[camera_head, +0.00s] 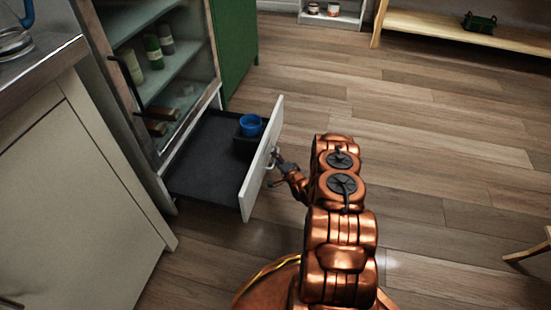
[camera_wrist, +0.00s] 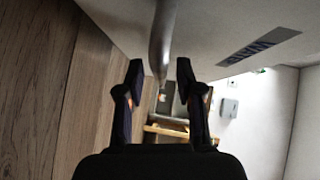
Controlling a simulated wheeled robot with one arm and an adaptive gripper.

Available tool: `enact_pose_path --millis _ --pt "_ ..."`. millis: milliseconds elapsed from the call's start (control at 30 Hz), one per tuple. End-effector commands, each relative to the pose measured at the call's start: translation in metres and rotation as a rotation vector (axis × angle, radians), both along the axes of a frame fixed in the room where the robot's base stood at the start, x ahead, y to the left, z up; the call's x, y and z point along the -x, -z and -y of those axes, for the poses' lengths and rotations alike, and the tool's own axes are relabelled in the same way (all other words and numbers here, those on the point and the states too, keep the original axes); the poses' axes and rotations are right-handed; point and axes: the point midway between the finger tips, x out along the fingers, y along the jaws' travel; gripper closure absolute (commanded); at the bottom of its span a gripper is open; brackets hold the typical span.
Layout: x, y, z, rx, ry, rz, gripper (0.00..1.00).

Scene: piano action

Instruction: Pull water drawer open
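The water drawer (camera_head: 262,160) is at the bottom of the glass-fronted cabinet and stands well out, its dark inside showing. A label reading roughly "WATER" (camera_wrist: 258,47) is on its pale front in the wrist view. The metal handle (camera_wrist: 163,40) reaches between my fingers in the wrist view. My gripper (camera_head: 277,160) is at the drawer front. In the wrist view my gripper (camera_wrist: 160,88) is open, its two dark fingers on either side of the handle with gaps showing. Whether a finger touches the handle is unclear.
A blue cup (camera_head: 250,125) stands in a dark holder inside the drawer. A counter cabinet (camera_head: 75,190) stands at the left and a green cabinet (camera_head: 234,45) behind. A wooden bench (camera_head: 460,32) is at the back right. The wooden floor right of my arm is mostly clear.

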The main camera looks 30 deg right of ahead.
Motion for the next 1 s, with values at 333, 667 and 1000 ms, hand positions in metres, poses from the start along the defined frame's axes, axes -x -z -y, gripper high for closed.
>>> enact_pose_path --millis 333,667,1000 --pt "0.053 -0.007 -0.002 -0.004 0.006 -0.001 0.64" --pt "0.1 -0.015 -0.004 0.0 0.005 0.002 0.64" --pt "0.109 -0.017 -0.006 0.0 0.002 0.002 0.64"
